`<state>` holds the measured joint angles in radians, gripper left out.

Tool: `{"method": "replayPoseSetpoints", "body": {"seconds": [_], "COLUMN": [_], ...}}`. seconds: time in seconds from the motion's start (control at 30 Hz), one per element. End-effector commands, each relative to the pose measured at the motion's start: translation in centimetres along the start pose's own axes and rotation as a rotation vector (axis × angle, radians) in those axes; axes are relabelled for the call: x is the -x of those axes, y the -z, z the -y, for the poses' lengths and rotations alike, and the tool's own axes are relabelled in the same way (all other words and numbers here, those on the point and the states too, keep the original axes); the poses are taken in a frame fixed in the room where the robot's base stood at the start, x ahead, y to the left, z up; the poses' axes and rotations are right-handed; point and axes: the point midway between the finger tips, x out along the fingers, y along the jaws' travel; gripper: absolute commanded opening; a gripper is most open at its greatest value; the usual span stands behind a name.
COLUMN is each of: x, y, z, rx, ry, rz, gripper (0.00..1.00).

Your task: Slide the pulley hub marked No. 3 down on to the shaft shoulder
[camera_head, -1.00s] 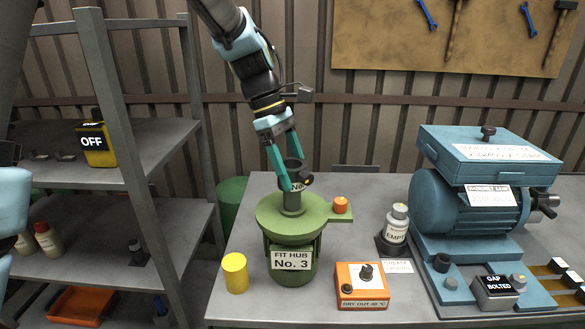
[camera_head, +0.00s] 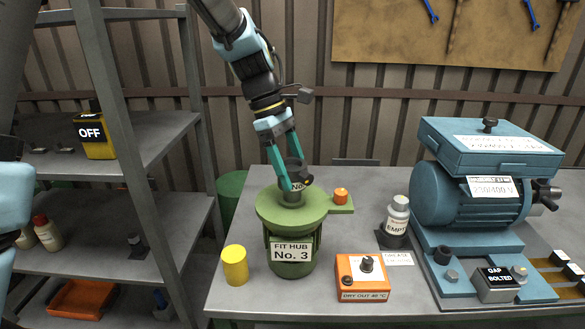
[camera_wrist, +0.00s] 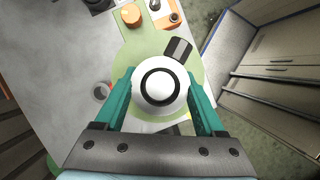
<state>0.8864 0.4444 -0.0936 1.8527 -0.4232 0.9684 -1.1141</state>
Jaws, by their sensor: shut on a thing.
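My gripper (camera_head: 294,184) is shut on the dark grey pulley hub (camera_head: 293,168), its teal fingers on either side of it. The hub is upright above the green stand (camera_head: 278,208), whose front plate reads "FIT HUB No. 3". A small part of the hub's own label shows between the fingers. Only a short stretch of grey shaft shows below the hub, over the round green top; the shoulder cannot be made out. In the wrist view the hub's pale round end (camera_wrist: 160,101) with a dark ring lies between the fingers, over the green top. A dark knob (camera_wrist: 178,49) projects beside it.
A yellow cylinder (camera_head: 235,266) stands left of the stand. A grey shelf rack (camera_head: 160,135) stands at left.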

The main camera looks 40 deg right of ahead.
Motion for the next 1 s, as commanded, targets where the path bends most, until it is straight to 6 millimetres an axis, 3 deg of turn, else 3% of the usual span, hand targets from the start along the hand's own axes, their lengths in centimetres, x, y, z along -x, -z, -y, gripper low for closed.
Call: {"method": "replayPoseSetpoints", "body": {"seconds": [1.0], "x": [-2.1], "y": [0.8], "z": [0.0], "rx": [-0.001], "ry": [-0.001], "rz": [0.001], "gripper": [0.00]}}
